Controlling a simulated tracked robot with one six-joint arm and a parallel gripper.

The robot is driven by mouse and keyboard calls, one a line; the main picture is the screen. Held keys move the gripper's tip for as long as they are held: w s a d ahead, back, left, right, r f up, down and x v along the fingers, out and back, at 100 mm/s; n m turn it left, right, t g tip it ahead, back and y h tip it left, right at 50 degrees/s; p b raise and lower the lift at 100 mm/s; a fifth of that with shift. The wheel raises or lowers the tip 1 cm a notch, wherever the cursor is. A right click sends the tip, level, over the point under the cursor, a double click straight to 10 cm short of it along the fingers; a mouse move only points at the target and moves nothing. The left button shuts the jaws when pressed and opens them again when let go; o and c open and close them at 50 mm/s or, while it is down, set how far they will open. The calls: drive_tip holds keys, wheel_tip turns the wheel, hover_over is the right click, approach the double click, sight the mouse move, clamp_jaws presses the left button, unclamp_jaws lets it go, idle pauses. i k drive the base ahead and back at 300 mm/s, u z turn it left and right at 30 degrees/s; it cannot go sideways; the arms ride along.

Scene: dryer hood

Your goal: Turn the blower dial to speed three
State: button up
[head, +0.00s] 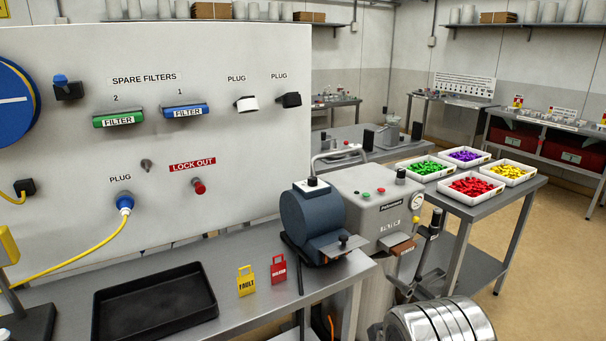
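A large round blue disc (14,100) with a white line across it and a yellowish rim is cut off by the left picture edge, on the pale upright panel (225,85). It looks dial-like, but no speed numbers show, so I cannot tell whether it is the blower dial. A dark blue-grey rounded housing (308,218) stands on the bench beside a grey machine (368,200) with small buttons and a round white gauge (417,201). No dial marked with speeds can be read there. My gripper is not in view.
The panel carries a green filter (118,120), a blue filter (186,111), plugs and a red lock-out knob (199,186). A black tray (155,304), yellow tag (246,282) and red tag (278,269) are on the bench. A shiny metal cylinder (440,322) is at bottom right. Floor at right is clear.

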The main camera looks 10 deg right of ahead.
sight(312, 181)
drive_tip(key=z, duration=0.05)
drive_tip(key=i, duration=0.9)
